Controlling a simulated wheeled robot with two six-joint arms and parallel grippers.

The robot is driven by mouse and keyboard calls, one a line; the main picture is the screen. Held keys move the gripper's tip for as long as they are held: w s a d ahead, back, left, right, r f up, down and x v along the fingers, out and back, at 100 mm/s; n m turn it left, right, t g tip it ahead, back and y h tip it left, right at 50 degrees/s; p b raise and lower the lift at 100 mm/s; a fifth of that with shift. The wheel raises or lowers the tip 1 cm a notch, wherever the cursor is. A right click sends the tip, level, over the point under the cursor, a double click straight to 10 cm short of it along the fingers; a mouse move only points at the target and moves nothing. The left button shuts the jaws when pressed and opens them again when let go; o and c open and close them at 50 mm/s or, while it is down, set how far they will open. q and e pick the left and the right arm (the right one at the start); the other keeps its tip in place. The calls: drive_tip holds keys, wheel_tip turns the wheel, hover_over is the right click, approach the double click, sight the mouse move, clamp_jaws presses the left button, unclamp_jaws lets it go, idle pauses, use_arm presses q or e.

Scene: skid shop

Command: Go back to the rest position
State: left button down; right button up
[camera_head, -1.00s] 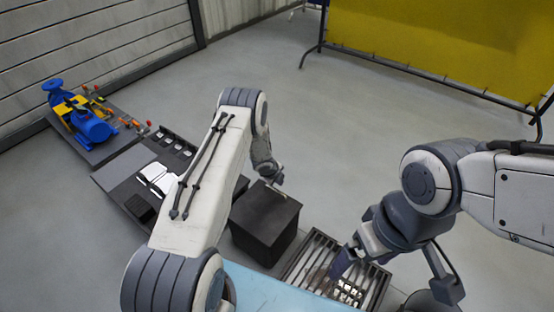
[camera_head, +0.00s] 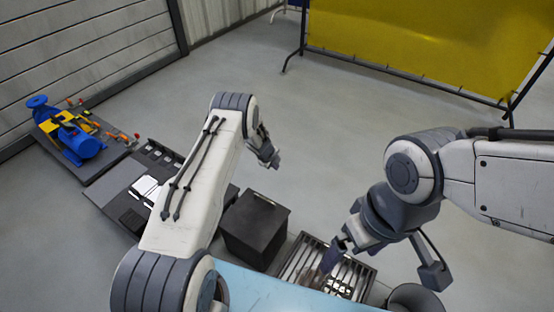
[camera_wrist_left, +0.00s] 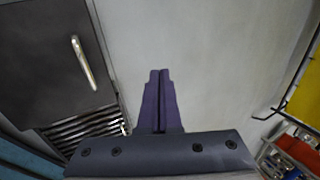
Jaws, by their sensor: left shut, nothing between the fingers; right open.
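My left gripper (camera_head: 274,162) is past the far side of the black box, over the bare floor in the head view. In the left wrist view its two dark fingers (camera_wrist_left: 158,75) lie together with nothing between them. My right gripper (camera_head: 333,256) hangs low over the slatted metal grate in the head view. Its fingers are dark and partly hard to make out, but they are open.
A black box (camera_head: 251,236) stands between my arms, also in the left wrist view (camera_wrist_left: 40,75) with a metal handle on top. The slatted grate (camera_head: 299,261) holds small metal parts. A blue pump (camera_head: 85,147) stands left. A yellow screen (camera_head: 430,40) stands behind open floor.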

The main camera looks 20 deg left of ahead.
use_arm(q)
drive_tip(key=shift+w+d+r, duration=0.15)
drive_tip(key=shift+w+r, duration=0.4)
drive_tip(key=shift+r, duration=0.05)
